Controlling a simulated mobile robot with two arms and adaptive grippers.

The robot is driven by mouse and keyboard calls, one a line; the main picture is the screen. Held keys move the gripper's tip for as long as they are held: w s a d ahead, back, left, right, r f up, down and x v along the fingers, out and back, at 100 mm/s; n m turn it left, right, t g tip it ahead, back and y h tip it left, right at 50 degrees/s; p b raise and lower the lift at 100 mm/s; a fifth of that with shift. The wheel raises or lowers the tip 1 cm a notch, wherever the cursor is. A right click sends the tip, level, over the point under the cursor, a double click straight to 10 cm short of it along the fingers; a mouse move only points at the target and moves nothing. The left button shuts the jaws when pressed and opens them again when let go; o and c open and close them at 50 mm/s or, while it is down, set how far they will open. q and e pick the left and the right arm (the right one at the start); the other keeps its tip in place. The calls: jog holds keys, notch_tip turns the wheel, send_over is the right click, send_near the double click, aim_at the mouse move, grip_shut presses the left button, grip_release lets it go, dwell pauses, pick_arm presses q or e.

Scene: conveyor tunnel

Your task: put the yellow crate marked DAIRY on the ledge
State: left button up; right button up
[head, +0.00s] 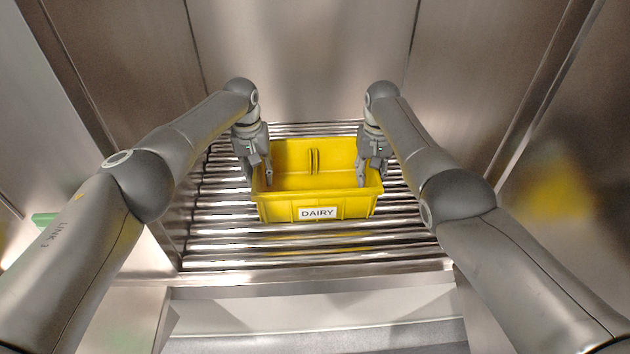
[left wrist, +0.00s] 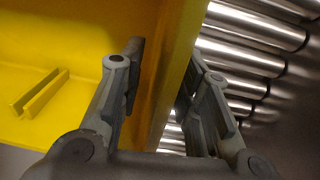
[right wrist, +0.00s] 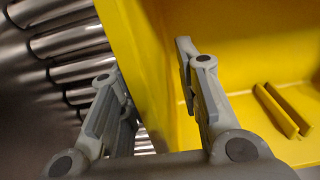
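The yellow crate (head: 318,206) sits upright and level on the rollers, with its white DAIRY label facing me. It looks empty. My left gripper (head: 259,177) is at the crate's left wall. In the left wrist view its fingers are apart, one inside the crate and one outside, with the wall (left wrist: 172,75) between them. My right gripper (head: 371,175) straddles the right wall the same way. In the right wrist view gaps show between its fingers and the wall (right wrist: 135,75). I cannot tell for sure which surface is the ledge.
The roller conveyor (head: 310,258) runs between steel tunnel walls close on both sides. A steel sill (head: 310,291) crosses its front end, with a pale surface below. Bare rollers lie in front of the crate. A small green item (head: 43,218) is at the far left.

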pick_arm(q)
grip_shut()
pick_arm(e)
grip_shut()
pick_arm(q)
jog(key=shift+d+r, duration=0.1)
jog(key=shift+r, duration=0.1)
pick_arm(e)
jog(key=shift+a+r, duration=0.1)
jog(key=shift+r, duration=0.15)
